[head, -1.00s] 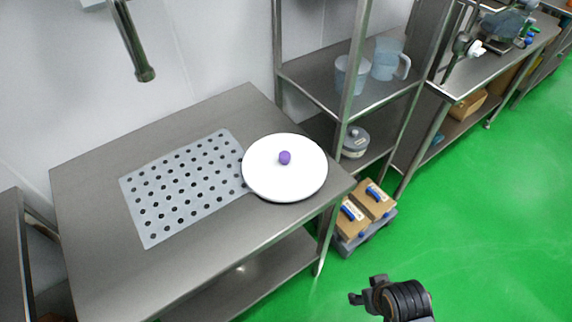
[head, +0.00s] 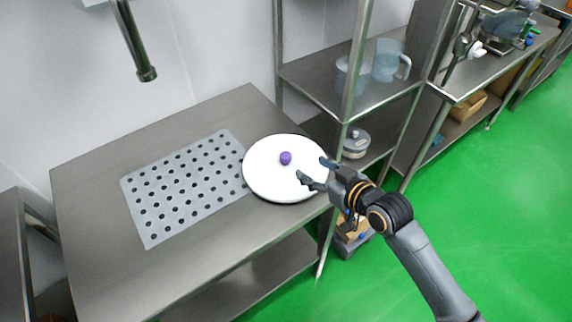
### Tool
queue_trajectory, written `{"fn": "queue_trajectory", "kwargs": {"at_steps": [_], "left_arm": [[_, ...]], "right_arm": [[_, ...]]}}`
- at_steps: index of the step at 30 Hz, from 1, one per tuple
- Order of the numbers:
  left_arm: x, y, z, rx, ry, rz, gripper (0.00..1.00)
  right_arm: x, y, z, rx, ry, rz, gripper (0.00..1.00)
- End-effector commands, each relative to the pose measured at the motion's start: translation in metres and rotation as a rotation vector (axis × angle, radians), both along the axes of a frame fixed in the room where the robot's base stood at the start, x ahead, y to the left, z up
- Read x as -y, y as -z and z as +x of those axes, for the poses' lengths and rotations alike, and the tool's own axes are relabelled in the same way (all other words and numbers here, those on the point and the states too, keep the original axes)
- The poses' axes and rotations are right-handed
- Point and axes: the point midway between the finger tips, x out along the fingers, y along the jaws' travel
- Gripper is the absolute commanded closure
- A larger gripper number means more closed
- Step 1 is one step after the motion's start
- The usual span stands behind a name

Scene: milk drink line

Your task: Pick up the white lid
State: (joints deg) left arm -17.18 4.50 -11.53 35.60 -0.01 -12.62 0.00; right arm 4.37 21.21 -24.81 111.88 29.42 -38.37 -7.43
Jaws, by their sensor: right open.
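The white lid (head: 265,180) is a round disc with a small purple knob (head: 286,158) at its middle. It lies flat at the right end of the steel table, beside the perforated mat. My right gripper (head: 314,172) is open and empty. In the picture its fingers overlap the lid's right edge, to the right of the knob and apart from it. Its height above the lid is hard to tell. My left gripper is not in view.
The steel table (head: 95,185) carries a grey perforated mat (head: 185,185) left of the lid. A shelf rack (head: 310,78) with clear jugs (head: 388,60) stands close behind, with a lidded pot (head: 355,142) lower down. Green floor (head: 490,200) is open at right.

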Motion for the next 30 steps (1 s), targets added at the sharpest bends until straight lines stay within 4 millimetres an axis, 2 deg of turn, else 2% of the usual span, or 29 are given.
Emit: {"fn": "queue_trajectory", "kwargs": {"at_steps": [9,20,30], "left_arm": [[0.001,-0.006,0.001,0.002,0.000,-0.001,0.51],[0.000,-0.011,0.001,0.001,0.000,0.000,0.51],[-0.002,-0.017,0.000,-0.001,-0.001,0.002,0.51]], "right_arm": [[-0.033,0.022,0.044,-0.002,0.001,0.001,0.43],[-0.048,0.033,0.061,-0.003,0.000,0.001,0.43],[-0.069,0.053,0.088,-0.002,0.000,0.000,0.43]]}}
